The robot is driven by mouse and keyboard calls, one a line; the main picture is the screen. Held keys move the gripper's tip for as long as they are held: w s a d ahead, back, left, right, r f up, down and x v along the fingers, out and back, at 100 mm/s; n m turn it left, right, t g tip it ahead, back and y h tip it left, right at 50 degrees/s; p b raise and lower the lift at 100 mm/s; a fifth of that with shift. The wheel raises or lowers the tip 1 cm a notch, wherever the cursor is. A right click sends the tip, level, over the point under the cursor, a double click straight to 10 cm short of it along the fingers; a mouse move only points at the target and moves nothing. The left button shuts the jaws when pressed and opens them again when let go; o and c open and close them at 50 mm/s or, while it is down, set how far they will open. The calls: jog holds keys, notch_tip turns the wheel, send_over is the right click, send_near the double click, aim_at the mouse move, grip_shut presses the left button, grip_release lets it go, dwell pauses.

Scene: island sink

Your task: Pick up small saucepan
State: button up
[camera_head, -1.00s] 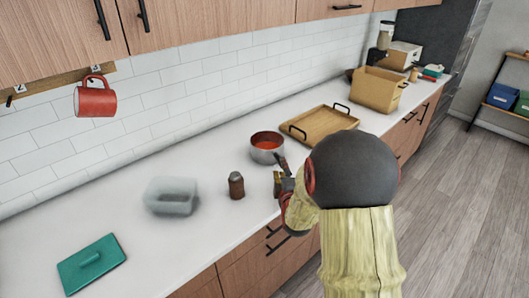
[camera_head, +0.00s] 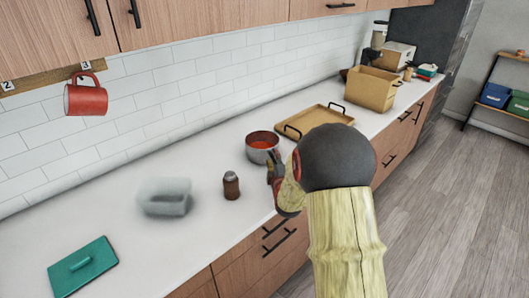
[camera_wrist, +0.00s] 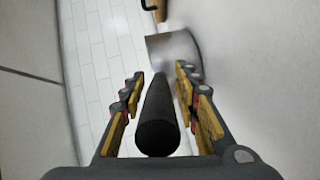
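The small saucepan (camera_head: 262,147) is a metal pan with red-orange contents, standing upright on the white counter. Its dark handle points toward my arm. In the wrist view, the black handle (camera_wrist: 159,122) lies between the two yellow-padded fingers of my gripper (camera_wrist: 165,98), with a gap on both sides, and the pan's metal side (camera_wrist: 172,52) shows beyond. My gripper is open around the handle. In the head view, my gripper (camera_head: 275,172) is beside the pan's near side, partly hidden by my arm.
A brown shaker (camera_head: 231,186) stands left of the pan, with a clear container (camera_head: 165,197) and a teal lid (camera_head: 83,266) farther left. A wooden tray (camera_head: 311,121) lies behind on the right, near a tan box (camera_head: 372,91). A red mug (camera_head: 86,98) hangs on the wall.

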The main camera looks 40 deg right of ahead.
grip_shut()
dwell(0.7)
jog(key=shift+r, duration=0.1)
